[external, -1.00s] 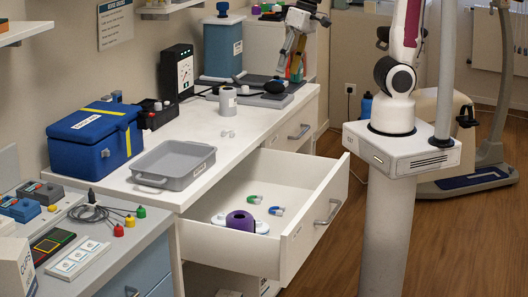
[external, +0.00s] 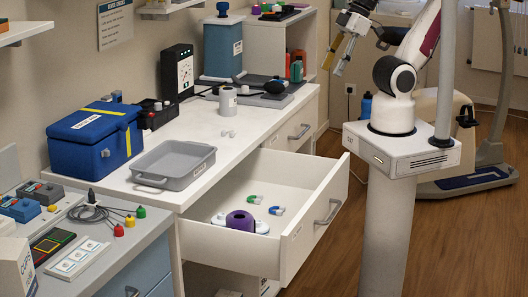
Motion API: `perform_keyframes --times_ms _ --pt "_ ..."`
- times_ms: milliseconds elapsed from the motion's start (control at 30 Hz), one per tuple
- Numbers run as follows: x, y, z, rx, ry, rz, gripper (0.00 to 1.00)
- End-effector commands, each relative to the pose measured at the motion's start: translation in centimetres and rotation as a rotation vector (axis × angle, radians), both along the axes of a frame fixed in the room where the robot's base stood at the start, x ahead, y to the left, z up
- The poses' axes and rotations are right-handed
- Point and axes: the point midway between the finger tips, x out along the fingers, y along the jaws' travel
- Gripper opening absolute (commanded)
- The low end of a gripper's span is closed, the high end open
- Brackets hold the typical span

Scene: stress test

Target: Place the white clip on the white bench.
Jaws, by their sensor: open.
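The white bench (external: 205,128) runs from the front left toward the back, with an open drawer (external: 300,180) below it. Small white pieces (external: 228,133) lie on the bench top, too small to tell whether one is the white clip. In the drawer lie a green-and-white clip (external: 254,199), a blue-and-white clip (external: 276,210) and a purple ring-shaped object (external: 241,221) with white parts at both sides. My gripper (external: 337,59) is open, raised in the air to the right of the bench's far end, apart from everything. No object shows between its fingers.
A grey tray (external: 173,165), a blue box (external: 95,137), a white roll (external: 228,101) and a black meter (external: 178,72) stand on the bench. A grey counter (external: 150,240) with cables and small boxes is at the front left. The drawer juts into the floor space.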

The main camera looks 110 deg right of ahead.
Motion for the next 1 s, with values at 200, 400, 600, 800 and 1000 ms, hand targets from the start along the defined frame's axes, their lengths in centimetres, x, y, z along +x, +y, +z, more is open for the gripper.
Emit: perform_keyframes --times_ms 200,400,600,800,1000 --pt "0.0 0.0 0.0 -0.003 -0.001 0.005 0.45" --pt "0.0 0.0 0.0 -0.002 -0.001 0.004 0.56" --pt "0.0 0.0 0.0 -0.001 -0.001 0.003 0.56" --pt "0.7 0.4 -0.1 0.015 -0.008 0.002 0.56" --pt "3.3 1.7 -0.4 0.066 -0.035 -0.005 0.56"
